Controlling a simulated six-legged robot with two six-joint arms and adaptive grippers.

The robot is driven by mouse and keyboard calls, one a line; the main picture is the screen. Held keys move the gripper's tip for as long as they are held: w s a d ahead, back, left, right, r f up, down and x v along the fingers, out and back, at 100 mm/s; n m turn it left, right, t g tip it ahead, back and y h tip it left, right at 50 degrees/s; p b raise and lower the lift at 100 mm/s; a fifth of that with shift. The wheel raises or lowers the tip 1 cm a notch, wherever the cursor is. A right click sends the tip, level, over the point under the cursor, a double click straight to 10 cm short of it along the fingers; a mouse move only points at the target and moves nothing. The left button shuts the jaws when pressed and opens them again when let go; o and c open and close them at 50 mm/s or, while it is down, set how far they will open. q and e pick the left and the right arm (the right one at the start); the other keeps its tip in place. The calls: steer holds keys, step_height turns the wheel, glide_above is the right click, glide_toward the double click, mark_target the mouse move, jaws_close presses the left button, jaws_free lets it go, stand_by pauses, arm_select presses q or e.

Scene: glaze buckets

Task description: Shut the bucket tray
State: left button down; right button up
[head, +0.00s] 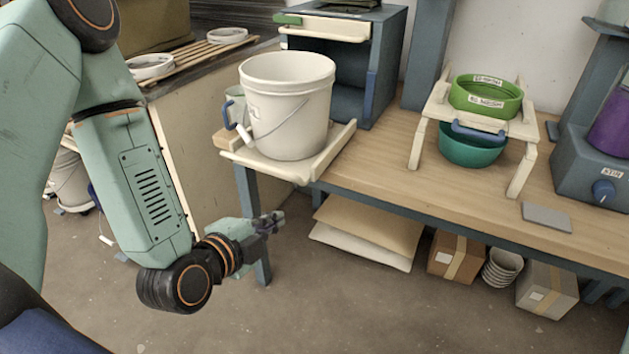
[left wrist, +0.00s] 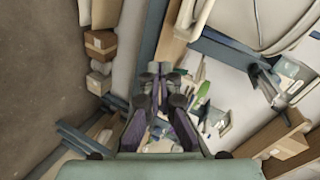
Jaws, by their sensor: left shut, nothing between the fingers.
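The cream bucket tray (head: 268,168) is at the left end of the wooden bench in the head view. It juts out past the bench's front edge. A large white bucket (head: 289,112) with a wire handle stands upright on it. My left gripper (head: 272,220) is shut and empty, in front of the bench's left leg, lower in the picture than the tray and apart from it. In the left wrist view its fingers (left wrist: 158,88) are together with nothing between them. My right gripper is in neither view.
The bench (head: 380,180) carries a blue cabinet (head: 385,75), a white stand with a green sieve (head: 486,96) over a teal bowl (head: 470,147), and a grey flat plate (head: 546,217). Boxes (head: 455,257) and boards lie beneath. The floor before the bench is clear.

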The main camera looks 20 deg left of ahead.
arm_select(q)
steer(key=r+m, duration=0.1)
steer(key=m, duration=0.1)
steer(key=m+b, duration=0.1)
steer(key=b, duration=0.7)
glide_toward(315, 179)
steer(key=shift+t, duration=0.4)
steer(key=b+x, duration=0.1)
steer(key=x, duration=0.1)
steer(key=b+x, duration=0.1)
steer(key=x, duration=0.1)
steer(key=b+x, duration=0.1)
steer(key=x, duration=0.1)
steer(key=shift+f, duration=0.3)
steer(key=shift+w+d, duration=0.1)
